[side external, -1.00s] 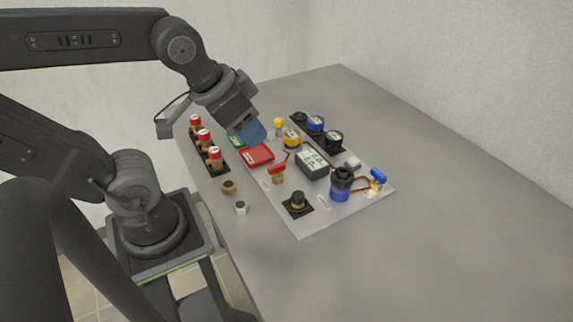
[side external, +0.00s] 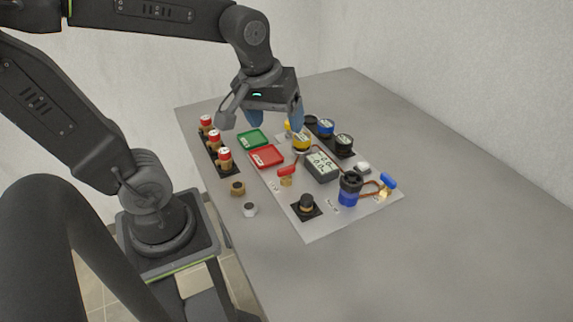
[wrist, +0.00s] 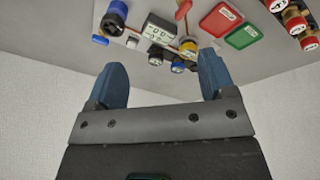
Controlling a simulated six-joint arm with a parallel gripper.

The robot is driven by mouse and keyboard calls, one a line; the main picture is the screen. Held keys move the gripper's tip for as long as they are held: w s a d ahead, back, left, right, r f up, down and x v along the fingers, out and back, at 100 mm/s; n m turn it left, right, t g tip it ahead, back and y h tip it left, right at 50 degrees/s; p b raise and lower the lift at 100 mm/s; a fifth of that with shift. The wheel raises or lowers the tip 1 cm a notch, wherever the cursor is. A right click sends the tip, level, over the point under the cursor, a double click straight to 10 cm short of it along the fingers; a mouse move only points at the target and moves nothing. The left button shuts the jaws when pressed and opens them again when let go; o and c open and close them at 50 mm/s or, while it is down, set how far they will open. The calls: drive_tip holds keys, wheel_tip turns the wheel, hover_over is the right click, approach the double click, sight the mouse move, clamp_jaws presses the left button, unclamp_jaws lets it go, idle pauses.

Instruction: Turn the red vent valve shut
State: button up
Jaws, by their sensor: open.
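The red vent valve handle (side external: 286,171) sits on a brass body on the light board (side external: 316,228), left of the grey display box, in the side view. In the wrist view the red handle (wrist: 183,9) shows at the top edge, partly cut off. My gripper (side external: 274,120) is open and empty, with blue fingers apart. It is above the back part of the board, behind and away from the red valve. In the wrist view the two blue fingertips (wrist: 160,72) frame open space below the board's parts.
A green tray (side external: 252,139) and a red tray (side external: 267,156) lie left on the board. Several red-capped brass fittings (side external: 214,138) stand in a black rack. A blue-handled valve (side external: 388,182) and a blue-black cylinder (side external: 349,188) are at the right. The table's right side is clear.

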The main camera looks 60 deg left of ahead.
sight(286, 168)
drive_tip(key=w+a+f+n+g, duration=0.3)
drive_tip(key=w+a+f+n, duration=0.25)
drive_tip(key=n, duration=0.45)
drive_tip(key=f, duration=1.2)
drive_tip(key=shift+s+a+f, duration=0.1)
drive_tip(key=shift+a+f, duration=0.15)
drive_tip(key=shift+f, duration=0.15)
drive_tip(key=c, duration=0.9)
drive_tip(key=shift+c, duration=0.2)
